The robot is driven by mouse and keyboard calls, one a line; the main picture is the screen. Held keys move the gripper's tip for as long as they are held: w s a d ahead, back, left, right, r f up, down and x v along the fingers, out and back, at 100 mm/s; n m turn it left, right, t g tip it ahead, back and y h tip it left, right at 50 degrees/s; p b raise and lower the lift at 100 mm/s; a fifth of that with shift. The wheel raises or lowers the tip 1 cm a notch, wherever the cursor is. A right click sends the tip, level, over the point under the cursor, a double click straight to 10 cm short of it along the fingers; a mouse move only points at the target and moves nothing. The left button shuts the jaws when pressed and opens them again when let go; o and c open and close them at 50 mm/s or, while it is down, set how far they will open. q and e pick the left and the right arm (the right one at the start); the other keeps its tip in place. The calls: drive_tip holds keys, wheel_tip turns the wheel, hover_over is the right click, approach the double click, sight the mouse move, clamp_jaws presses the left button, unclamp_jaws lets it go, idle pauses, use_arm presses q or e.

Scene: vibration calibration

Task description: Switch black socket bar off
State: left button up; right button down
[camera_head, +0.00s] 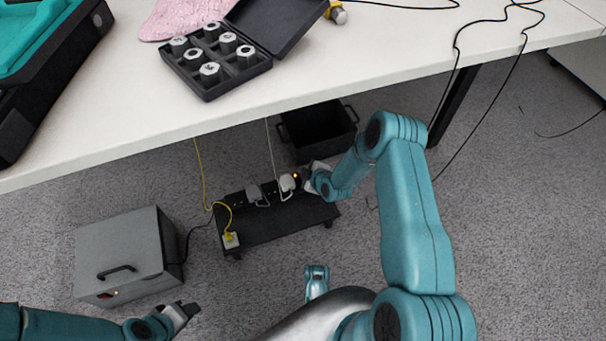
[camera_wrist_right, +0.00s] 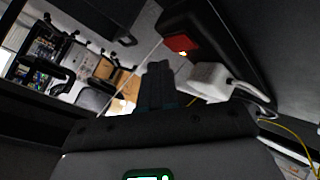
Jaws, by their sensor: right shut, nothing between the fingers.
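The black socket bar (camera_head: 273,188) lies along a low black stand on the floor under the table, with plugs in it. A small orange light (camera_head: 296,176) shows at its right end. In the right wrist view, the bar (camera_wrist_right: 218,32) crosses the upper right, with a red switch (camera_wrist_right: 182,43) and a bright glow at its edge. My right gripper (camera_head: 308,178) is at the bar's right end; its fingertips (camera_wrist_right: 158,68) are together and empty, just below and left of the switch. I cannot tell whether they touch it. My left gripper (camera_head: 188,310) is low at left, away from the bar.
A grey box (camera_head: 120,250) stands to the left and a black open crate (camera_head: 318,130) behind. The white table (camera_head: 130,130) overhangs this area. The floor at right is mostly clear.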

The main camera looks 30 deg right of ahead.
drive_tip(key=shift+f, duration=0.1)
idle(0.3)
drive_tip(key=shift+f, duration=0.35)
drive_tip(key=shift+w+f, duration=0.1)
drive_tip(key=shift+f, duration=0.2)
idle(0.4)
drive_tip(key=shift+r, duration=0.1)
drive_tip(key=shift+r+p, duration=0.55)
drive_tip(key=shift+r, duration=0.1)
drive_tip(key=r+p, duration=0.2)
drive_tip(key=r, duration=0.1)
drive_tip(key=r+p, duration=0.2)
drive_tip(key=shift+s, duration=0.4)
